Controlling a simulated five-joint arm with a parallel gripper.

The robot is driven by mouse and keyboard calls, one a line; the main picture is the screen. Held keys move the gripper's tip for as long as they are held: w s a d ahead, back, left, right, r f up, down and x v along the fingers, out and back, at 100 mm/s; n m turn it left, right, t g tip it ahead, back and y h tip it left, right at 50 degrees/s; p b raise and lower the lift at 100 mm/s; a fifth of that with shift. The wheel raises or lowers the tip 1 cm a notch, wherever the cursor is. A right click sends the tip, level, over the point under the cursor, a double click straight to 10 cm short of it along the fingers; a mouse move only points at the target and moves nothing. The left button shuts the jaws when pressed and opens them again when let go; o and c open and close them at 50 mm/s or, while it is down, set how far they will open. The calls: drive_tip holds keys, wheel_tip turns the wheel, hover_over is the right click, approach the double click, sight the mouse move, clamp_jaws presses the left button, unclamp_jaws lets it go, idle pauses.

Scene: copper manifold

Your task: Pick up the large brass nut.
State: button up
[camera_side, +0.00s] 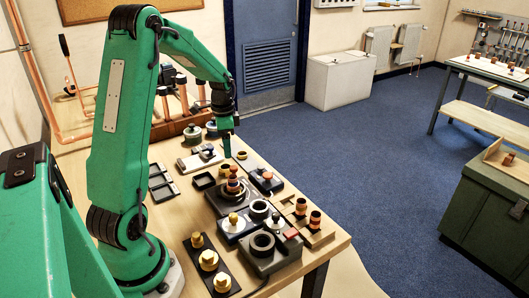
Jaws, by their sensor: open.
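Three brass-coloured nut-like pieces stand in a row on a dark strip at the table's front left. The middle one (208,260) looks widest, with one piece behind it (197,240) and another in front (222,283). I cannot tell for sure which is the large brass nut. My gripper (227,152) points down over the back part of the table, well behind and apart from these pieces. It is open, and I see nothing held in it. Its fingers are small in this view, and the gap between them does not show clearly.
The wooden table (165,215) is crowded at its middle and right with dark blocks, rings and a stacked copper-coloured piece (233,185). Two banded posts (315,220) stand near the right edge. A dark frame tray (161,182) lies left of the middle. Copper pipes run along the left wall.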

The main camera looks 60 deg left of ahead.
sight(225, 164)
drive_tip(key=shift+s+a+f, duration=0.15)
drive_tip(key=shift+a+f, duration=0.65)
drive_tip(key=shift+f, duration=0.1)
drive_tip(key=shift+f, duration=1.2)
drive_tip(key=shift+f, duration=0.1)
drive_tip(key=shift+f, duration=2.5)
drive_tip(key=shift+c, duration=0.2)
drive_tip(key=c, duration=1.1)
